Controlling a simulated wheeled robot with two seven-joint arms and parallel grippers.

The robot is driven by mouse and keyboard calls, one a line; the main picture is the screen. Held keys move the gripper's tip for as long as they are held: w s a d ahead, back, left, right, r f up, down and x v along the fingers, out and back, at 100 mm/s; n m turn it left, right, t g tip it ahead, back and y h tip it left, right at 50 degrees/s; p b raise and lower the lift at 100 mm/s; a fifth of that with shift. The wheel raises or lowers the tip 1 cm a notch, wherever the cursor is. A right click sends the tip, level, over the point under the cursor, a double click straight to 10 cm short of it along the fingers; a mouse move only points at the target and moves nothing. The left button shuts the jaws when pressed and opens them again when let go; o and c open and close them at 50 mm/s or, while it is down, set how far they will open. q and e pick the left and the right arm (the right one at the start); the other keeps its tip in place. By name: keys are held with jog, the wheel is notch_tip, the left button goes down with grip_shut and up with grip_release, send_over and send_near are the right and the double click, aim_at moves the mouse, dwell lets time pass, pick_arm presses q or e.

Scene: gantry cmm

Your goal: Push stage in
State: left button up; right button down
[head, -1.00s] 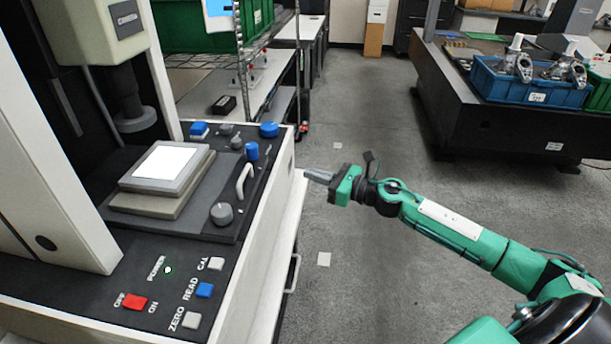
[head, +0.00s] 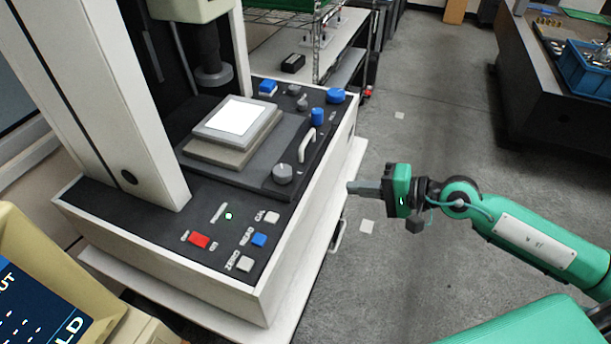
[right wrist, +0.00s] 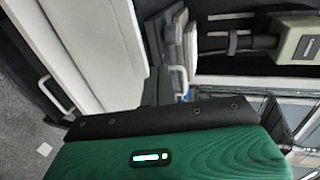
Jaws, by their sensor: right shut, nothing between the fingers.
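The stage is a dark sliding plate (head: 237,168) on the machine's base, with a pale block and a bright white top plate (head: 237,118) on it. A white handle (head: 306,145) stands at its right edge; a pale curved handle also shows in the right wrist view (right wrist: 179,80). My right gripper (head: 352,187) is shut and empty. In the head view it is to the right of the machine's white side wall, apart from the handle. In the right wrist view its dark fingers (right wrist: 157,88) point towards the machine. My left gripper is not in view.
The control panel has a red switch (head: 199,240) and a blue READ button (head: 259,240). Blue and grey knobs (head: 335,95) line the far edge. A probe column (head: 213,72) hangs above the stage. A cream monitor (head: 50,290) stands at lower left.

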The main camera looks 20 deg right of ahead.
jog(key=p, duration=0.3)
send_near(291, 176)
notch_tip(291, 176, down, 2)
jog(key=w, duration=0.1)
jog(key=x, duration=0.1)
jog(key=p+x, duration=0.2)
jog(key=x, duration=0.1)
jog(key=shift+s+a+r, duration=0.2)
jog(key=shift+r, duration=0.1)
jog(key=shift+p+x, duration=0.35)
jog(key=shift+x, duration=0.45)
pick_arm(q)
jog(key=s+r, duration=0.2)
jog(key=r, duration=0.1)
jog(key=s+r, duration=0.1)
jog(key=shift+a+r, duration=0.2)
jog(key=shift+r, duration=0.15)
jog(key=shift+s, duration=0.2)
pick_arm(e)
jog(key=shift+w, duration=0.1)
jog(key=w+a, duration=0.1)
jog(key=w+a+b, duration=0.1)
jog(key=shift+a, duration=0.35)
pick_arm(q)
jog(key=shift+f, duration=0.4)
pick_arm(e)
jog(key=shift+s+r, duration=0.1)
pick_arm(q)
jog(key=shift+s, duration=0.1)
